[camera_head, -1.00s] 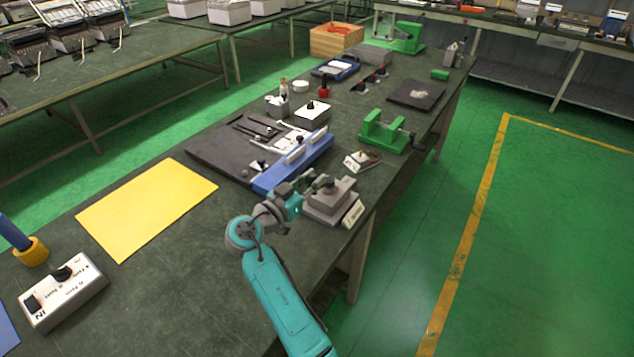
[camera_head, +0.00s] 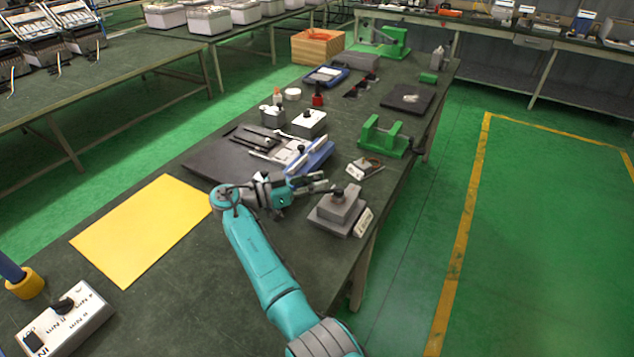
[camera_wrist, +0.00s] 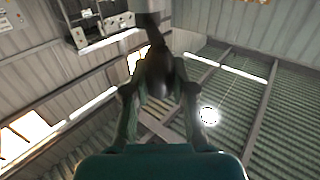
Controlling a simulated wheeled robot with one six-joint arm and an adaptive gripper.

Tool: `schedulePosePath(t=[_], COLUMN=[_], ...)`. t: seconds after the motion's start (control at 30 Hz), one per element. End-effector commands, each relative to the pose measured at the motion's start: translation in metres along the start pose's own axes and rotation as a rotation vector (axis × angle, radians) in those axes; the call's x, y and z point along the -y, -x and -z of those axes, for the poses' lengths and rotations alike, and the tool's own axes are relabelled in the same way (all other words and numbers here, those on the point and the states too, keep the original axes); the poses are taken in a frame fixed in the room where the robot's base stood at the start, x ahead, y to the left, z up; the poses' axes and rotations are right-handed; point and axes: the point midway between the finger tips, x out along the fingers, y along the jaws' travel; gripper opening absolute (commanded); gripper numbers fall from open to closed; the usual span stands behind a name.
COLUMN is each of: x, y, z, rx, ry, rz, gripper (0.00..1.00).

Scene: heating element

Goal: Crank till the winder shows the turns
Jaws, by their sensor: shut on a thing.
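The grey block-like device (camera_head: 336,212), which seems to be the winder, stands near the table's right edge. It has a dark knob on top and a pale label plate (camera_head: 363,222) on its side; I cannot read any count there. My gripper (camera_head: 326,187) lies level at the left of this device, its fingers towards the knob. In the wrist view my gripper (camera_wrist: 160,88) is shut on a dark rounded handle (camera_wrist: 160,72), with a dark bar running up from it. The fingers partly hide the handle.
A dark board with a blue-edged fixture (camera_head: 310,160) lies just behind my gripper. A small switch unit (camera_head: 364,168) and a green bracket (camera_head: 384,138) stand beyond the device. A yellow sheet (camera_head: 140,230) lies at left.

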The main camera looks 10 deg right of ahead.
Motion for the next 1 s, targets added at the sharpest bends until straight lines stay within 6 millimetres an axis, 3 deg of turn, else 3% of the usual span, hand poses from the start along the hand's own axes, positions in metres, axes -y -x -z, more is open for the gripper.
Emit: schedulePosePath(t=[0.43, 0.47, 0.57, 0.87, 1.0], x=[0.0, 0.0, 0.0, 0.0, 0.001], y=[-0.001, -0.001, -0.001, 0.001, 0.01], z=[-0.001, -0.001, -0.001, -0.001, -0.001], rx=[0.002, 0.002, 0.002, 0.001, 0.001], ry=[0.002, 0.002, 0.002, 0.001, 0.002], rz=[-0.007, -0.007, -0.007, -0.007, -0.005], gripper=[0.0, 0.26, 0.51, 0.51, 0.51])
